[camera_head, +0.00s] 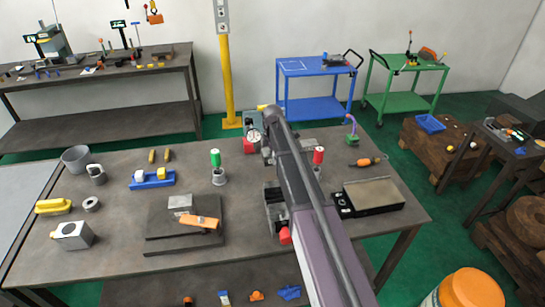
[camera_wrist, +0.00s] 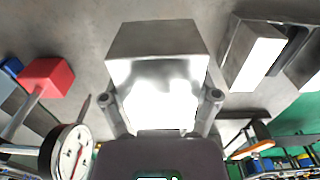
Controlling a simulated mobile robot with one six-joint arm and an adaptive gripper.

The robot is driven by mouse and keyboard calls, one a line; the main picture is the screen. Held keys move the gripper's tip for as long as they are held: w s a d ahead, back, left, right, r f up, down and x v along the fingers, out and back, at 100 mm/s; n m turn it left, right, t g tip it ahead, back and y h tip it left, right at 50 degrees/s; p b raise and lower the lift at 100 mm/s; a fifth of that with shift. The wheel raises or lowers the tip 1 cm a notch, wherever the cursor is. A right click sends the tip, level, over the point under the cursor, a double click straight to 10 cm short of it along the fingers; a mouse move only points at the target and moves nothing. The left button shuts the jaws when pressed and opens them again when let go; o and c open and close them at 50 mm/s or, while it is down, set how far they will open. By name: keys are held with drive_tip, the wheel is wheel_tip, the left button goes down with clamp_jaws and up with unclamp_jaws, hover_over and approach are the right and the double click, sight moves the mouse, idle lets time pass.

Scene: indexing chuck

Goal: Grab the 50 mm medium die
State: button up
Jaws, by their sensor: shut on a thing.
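A shiny steel block (camera_wrist: 158,42), which I take for the medium die, fills the middle of the wrist view. No size marking is readable on it. My gripper (camera_wrist: 160,98) has one dark finger on each side of the block and is shut on it. Its front face is bright with glare. I cannot tell whether the block rests on the bench or is lifted. In the head view my own arm covers the gripper and the block.
A dial gauge (camera_wrist: 72,152) and a red block (camera_wrist: 47,76) are left of my gripper. Metal blocks (camera_wrist: 254,52) lie to the right.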

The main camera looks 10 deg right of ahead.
drive_tip(key=shift+r+p, duration=0.5)
drive_tip(key=shift+r, duration=0.25)
